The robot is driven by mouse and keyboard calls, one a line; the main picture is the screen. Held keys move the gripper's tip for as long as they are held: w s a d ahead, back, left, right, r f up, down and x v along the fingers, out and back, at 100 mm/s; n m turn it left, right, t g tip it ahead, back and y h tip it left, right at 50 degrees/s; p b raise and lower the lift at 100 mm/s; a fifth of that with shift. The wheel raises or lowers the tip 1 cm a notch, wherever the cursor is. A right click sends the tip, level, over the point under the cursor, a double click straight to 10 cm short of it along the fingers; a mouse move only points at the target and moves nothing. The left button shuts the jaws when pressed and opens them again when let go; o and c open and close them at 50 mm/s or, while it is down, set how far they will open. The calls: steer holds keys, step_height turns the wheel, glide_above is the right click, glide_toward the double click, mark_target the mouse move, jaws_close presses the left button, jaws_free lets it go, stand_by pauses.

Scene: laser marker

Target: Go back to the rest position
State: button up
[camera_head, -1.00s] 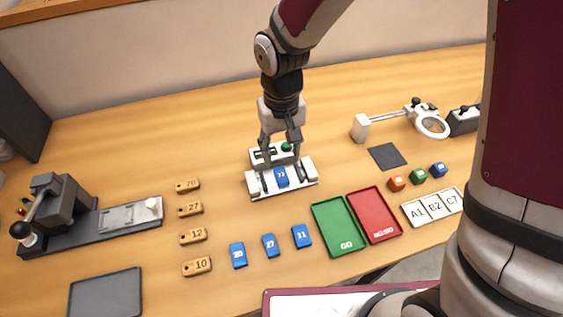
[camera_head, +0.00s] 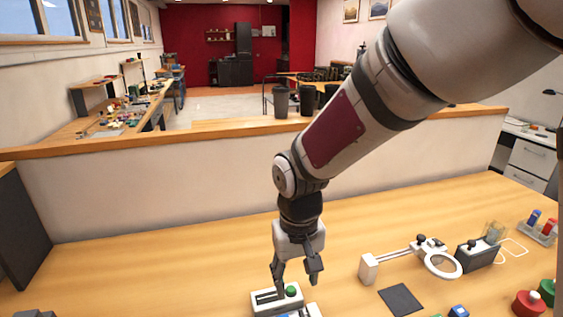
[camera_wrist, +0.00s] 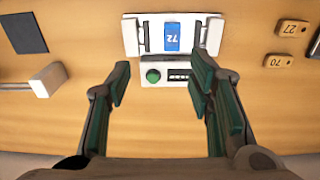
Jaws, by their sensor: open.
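My gripper (camera_head: 296,276) is open and empty in the head view, above the back of the white marker device (camera_head: 272,303). In the wrist view my gripper (camera_wrist: 160,88) shows its two green-padded fingers spread wide, with bare table between them. The white device (camera_wrist: 131,38) lies beyond the fingertips. A blue tag (camera_wrist: 172,37) marked 72 sits in it between two dark side jaws. A green button (camera_wrist: 153,76) and a dark slot are on the device's near part. The fingers are apart from the tag.
A magnifier on a stand (camera_head: 440,262), a dark pad (camera_head: 401,299) and a dark block (camera_head: 478,253) stand to the right. Wooden number tags (camera_wrist: 278,61) lie at the wrist view's right. A low wall (camera_head: 150,190) runs behind the table.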

steer(key=s+d+r+m+t, duration=0.2)
steer(key=s+d+r, duration=0.4)
steer(key=d+r, duration=0.45)
steer(key=s+d+r+t, duration=0.1)
steer(key=s+d+r, duration=0.1)
steer(key=s, duration=0.3)
steer(key=s+d+r+m+t, duration=0.1)
steer(key=s+d+r, duration=0.1)
steer(key=s, duration=0.3)
steer(key=shift+s+d+r+t, duration=0.15)
steer(key=shift+d+r+t, duration=0.2)
steer(key=shift+d, duration=0.5)
